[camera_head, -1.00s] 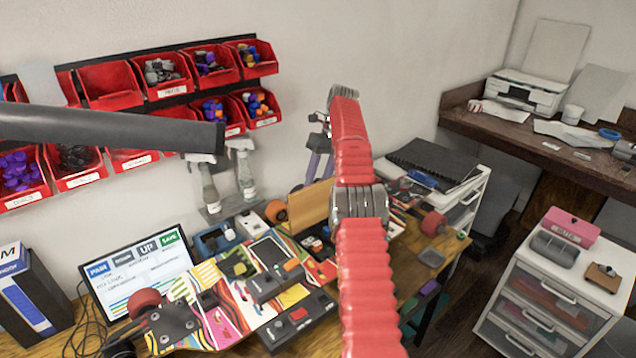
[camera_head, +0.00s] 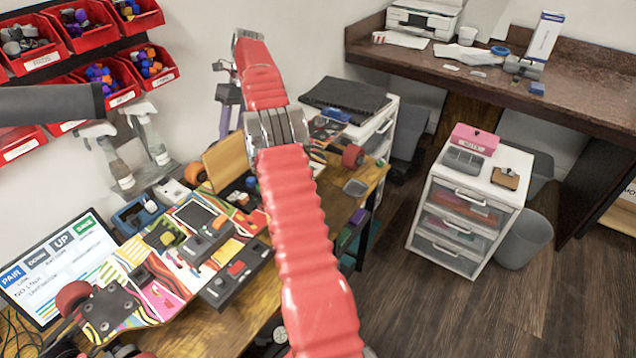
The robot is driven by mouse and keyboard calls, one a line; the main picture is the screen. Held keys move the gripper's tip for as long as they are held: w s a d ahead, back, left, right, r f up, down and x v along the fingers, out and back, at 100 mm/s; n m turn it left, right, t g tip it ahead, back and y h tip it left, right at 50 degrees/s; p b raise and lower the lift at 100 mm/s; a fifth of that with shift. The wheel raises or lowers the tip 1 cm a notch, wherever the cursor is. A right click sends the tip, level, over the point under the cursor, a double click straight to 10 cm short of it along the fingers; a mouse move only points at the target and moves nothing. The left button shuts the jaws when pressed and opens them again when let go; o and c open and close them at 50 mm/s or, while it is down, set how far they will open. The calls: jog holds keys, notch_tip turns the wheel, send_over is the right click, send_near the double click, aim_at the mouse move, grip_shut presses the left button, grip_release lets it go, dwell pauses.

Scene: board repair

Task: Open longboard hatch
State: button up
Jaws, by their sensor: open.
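The longboard (camera_head: 130,297) lies on the wooden workbench at the lower left of the head view. Its deck has a bright striped pattern, and a red wheel (camera_head: 72,297) shows at its near end. Dark and grey units, one with a screen (camera_head: 194,215), crowd its middle and far part. I cannot make out which part is the hatch, or whether it is open or shut. My red ribbed arm rises through the middle of the view, right of the longboard, and hides part of the bench.
A monitor (camera_head: 58,262) stands left of the longboard. Red bins (camera_head: 80,25) hang on the wall above. A dark bar (camera_head: 50,104) juts in from the left. A white drawer unit (camera_head: 465,215) and grey bin (camera_head: 524,238) stand right, with clear floor in front.

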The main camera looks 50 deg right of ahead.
jog(key=shift+s+r+t, duration=0.1)
jog(key=shift+s+t, duration=0.3)
jog(key=shift+s, duration=0.1)
